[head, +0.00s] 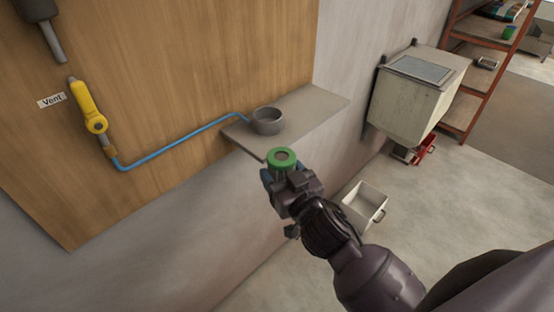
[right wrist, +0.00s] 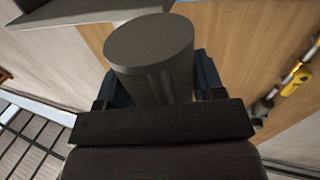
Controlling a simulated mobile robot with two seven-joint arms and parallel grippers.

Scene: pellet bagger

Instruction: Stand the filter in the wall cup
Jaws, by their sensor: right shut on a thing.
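The filter has a green ring on its top (head: 282,157) and a grey cylindrical body, which shows in the right wrist view (right wrist: 150,45). My right gripper (head: 281,175) is shut on the filter and holds it in front of the wall shelf. The wrist view shows a finger on each side of the grey body (right wrist: 155,85). The wall cup (head: 267,121) is a round grey cup on the shelf, up and left of the filter in the head view. The filter is outside the cup. My left gripper is in neither view.
The shelf (head: 310,118) juts from the wall. A blue tube (head: 180,145) runs from a yellow valve (head: 88,105) to the cup. A white bin (head: 364,204) stands on the floor below. A grey box unit (head: 415,95) and an orange rack (head: 487,75) are at right.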

